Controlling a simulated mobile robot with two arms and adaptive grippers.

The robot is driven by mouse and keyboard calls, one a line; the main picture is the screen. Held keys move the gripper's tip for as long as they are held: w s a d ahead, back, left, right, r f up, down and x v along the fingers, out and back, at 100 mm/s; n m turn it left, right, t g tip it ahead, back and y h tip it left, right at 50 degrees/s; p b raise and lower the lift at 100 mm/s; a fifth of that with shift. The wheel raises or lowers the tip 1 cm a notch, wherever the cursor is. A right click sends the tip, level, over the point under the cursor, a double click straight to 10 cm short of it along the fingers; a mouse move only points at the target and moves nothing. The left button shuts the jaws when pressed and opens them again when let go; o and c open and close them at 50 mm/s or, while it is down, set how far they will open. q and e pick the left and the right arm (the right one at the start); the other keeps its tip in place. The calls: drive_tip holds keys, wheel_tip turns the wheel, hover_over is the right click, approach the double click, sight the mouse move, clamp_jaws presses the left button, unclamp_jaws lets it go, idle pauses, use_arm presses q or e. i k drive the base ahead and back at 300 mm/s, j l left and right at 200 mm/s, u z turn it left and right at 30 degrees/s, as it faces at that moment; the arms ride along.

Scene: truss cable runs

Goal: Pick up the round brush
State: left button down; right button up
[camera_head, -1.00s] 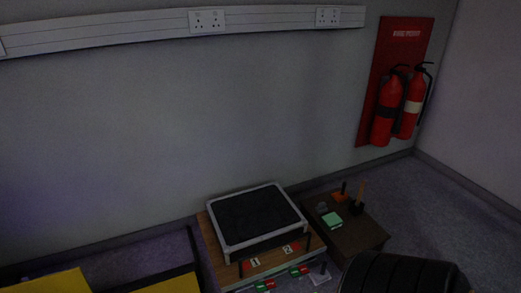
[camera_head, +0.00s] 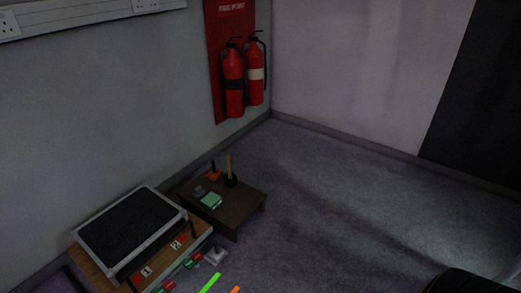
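A brush-like tool (camera_head: 231,181) with an upright wooden handle and a dark head stands on the low dark brown table (camera_head: 241,212), near its back edge. It is small in view, and I cannot tell for sure that its head is round. An orange item with a dark upright handle (camera_head: 213,175) is just left of it. A green block (camera_head: 211,200) and a small grey item (camera_head: 198,190) lie in front of these. Neither of my grippers shows in the head view.
A wooden stand (camera_head: 101,268) with a black-topped, metal-framed case (camera_head: 131,222) is left of the table. Red fire extinguishers (camera_head: 234,85) hang on the wall behind. Green (camera_head: 210,283) and orange (camera_head: 236,290) strips show at the bottom edge. Floor to the table's right is clear.

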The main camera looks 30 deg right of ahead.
sight(229, 163)
drive_tip(key=z, duration=0.75)
drive_tip(key=k+l, duration=0.05)
drive_tip(key=l, duration=0.05)
